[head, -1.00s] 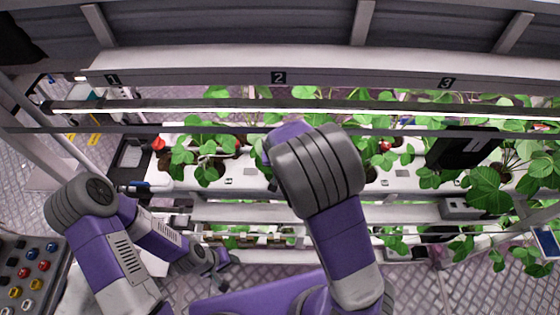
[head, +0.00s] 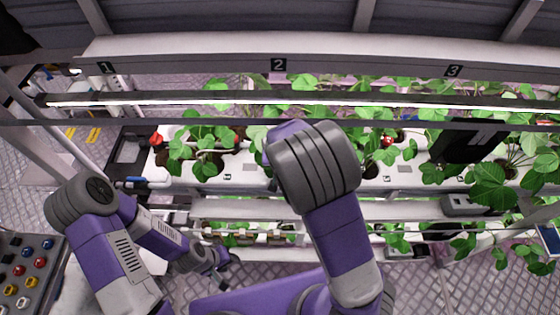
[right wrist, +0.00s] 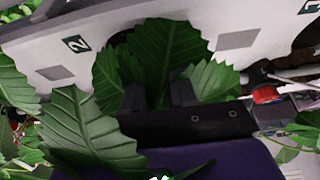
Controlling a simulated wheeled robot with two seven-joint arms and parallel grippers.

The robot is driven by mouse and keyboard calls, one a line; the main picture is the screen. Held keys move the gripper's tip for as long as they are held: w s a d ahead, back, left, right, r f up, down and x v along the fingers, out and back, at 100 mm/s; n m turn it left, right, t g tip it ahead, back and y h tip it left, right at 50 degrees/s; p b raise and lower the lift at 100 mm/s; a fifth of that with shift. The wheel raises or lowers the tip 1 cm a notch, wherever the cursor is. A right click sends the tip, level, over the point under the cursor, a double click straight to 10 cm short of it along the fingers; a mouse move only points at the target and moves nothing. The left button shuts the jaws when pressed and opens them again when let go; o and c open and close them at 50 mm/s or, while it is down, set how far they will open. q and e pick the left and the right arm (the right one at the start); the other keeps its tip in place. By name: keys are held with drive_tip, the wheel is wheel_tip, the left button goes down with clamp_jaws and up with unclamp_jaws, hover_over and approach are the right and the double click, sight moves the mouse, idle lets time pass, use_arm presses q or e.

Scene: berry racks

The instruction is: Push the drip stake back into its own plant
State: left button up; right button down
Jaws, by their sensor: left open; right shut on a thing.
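Strawberry plants grow in a white gutter (head: 255,183) behind my right arm in the head view. My right gripper (right wrist: 159,95) shows in the right wrist view as two dark fingers among large green leaves (right wrist: 165,50), over a gutter hole near the label 2 (right wrist: 76,44). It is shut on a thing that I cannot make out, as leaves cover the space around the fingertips. My right forearm hides this gripper in the head view. I cannot pick out the drip stake in either view. My left gripper (head: 229,270) is open and empty, low in front of the rack.
A rack beam (head: 370,66) and a light bar (head: 200,99) cross above the plants. A black panel (head: 467,143) stands among the right plants. A lower gutter with plants (head: 255,238) lies underneath. A button box (head: 28,268) is at the lower left.

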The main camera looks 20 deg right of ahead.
drive_tip(key=shift+f, duration=0.2)
drive_tip(key=c, duration=1.3)
unclamp_jaws()
drive_tip(key=shift+c, duration=0.2)
drive_tip(key=o, duration=0.9)
drive_tip(key=shift+r, duration=0.1)
drive_tip(key=shift+r+p, duration=2.9)
drive_tip(key=shift+r, duration=0.05)
drive_tip(key=shift+f, duration=0.1)
